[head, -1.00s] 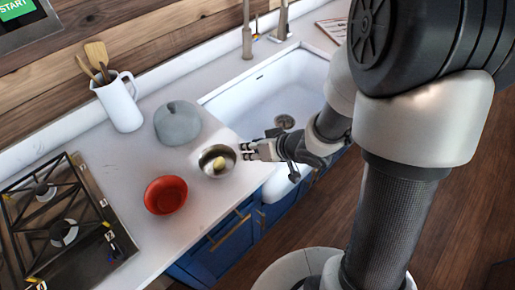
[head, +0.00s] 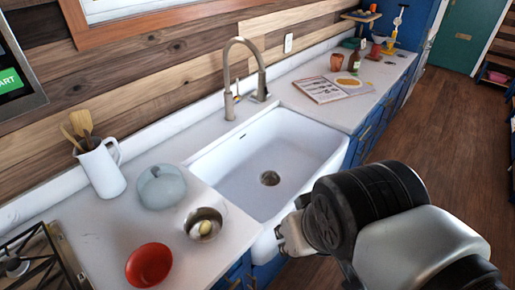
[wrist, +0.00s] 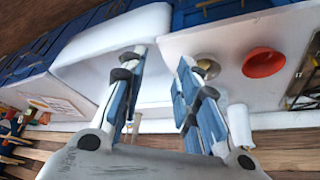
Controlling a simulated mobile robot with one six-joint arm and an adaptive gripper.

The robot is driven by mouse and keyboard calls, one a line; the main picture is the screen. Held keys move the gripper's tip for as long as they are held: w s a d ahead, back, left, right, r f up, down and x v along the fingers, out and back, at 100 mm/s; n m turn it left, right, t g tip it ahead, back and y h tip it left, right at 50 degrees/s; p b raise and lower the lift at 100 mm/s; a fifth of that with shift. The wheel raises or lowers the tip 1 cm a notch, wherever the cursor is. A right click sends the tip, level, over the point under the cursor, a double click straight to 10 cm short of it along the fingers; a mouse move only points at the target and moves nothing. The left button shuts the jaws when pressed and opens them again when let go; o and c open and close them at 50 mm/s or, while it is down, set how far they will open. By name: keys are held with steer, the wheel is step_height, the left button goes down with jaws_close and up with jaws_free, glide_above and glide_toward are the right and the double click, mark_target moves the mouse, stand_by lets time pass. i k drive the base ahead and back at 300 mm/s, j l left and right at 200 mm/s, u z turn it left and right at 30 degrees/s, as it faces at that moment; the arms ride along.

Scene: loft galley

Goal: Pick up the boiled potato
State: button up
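The boiled potato (head: 205,228) is a small pale-yellow lump inside a shiny metal bowl (head: 190,219) on the white counter, left of the sink. The metal bowl also shows in the wrist view (wrist: 210,61), just beyond the right finger; the potato is hard to make out there. My gripper (wrist: 162,58) is open, with nothing between its two blue-and-grey fingers, and faces the sink and counter from some distance. In the head view my arm reaches in from the lower right, and its dark and white links largely hide the gripper.
A red bowl (head: 149,264) stands left of the metal bowl. A grey dome-shaped thing (head: 161,188) and a white jug of wooden utensils (head: 103,172) stand behind. The white sink (head: 275,150) with its tall faucet (head: 228,85) lies to the right. A stove is at the lower left.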

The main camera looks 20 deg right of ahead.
mark_target(205, 226)
steer(key=u, duration=1.3)
steer(key=i+l+z, duration=0.1)
steer(key=z, duration=0.55)
steer(key=i+u, duration=0.4)
steer(key=k+j, duration=0.05)
